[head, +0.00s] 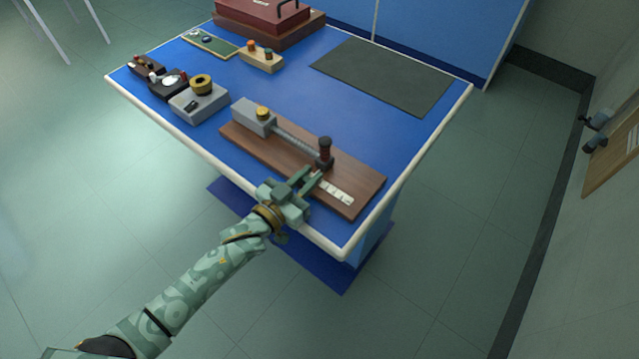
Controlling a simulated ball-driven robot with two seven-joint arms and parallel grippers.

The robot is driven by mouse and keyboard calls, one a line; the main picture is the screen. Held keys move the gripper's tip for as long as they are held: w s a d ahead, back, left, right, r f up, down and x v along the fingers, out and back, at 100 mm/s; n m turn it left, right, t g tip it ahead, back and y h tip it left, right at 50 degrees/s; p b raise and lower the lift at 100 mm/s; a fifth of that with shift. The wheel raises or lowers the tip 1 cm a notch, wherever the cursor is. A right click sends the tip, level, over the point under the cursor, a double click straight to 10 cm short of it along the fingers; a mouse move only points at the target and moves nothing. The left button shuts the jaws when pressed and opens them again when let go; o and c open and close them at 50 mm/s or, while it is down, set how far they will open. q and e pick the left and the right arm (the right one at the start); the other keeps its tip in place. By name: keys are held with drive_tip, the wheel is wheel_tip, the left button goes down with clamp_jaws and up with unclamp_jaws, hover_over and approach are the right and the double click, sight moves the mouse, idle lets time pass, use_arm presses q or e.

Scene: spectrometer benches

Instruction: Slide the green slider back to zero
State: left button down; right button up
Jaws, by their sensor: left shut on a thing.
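I see no clearly green slider; this one looks dark. A white scale label (336,191) lies on the board to the right of the fingers. My right gripper is not in view.
The blue table (300,76) also carries a grey box with a brass knob (199,102), dark small devices (166,84), a wooden block with knobs (261,58), a dark mat (384,77) and a red case (262,18). The middle of the table is clear.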

use_arm(q)
drive_tip(key=shift+w+a, duration=0.1)
drive_tip(key=shift+a, duration=0.1)
drive_tip(key=c, duration=1.3)
unclamp_jaws()
drive_tip(key=shift+a, duration=0.1)
drive_tip(key=p+v, duration=0.3)
drive_tip(key=v, duration=1.3)
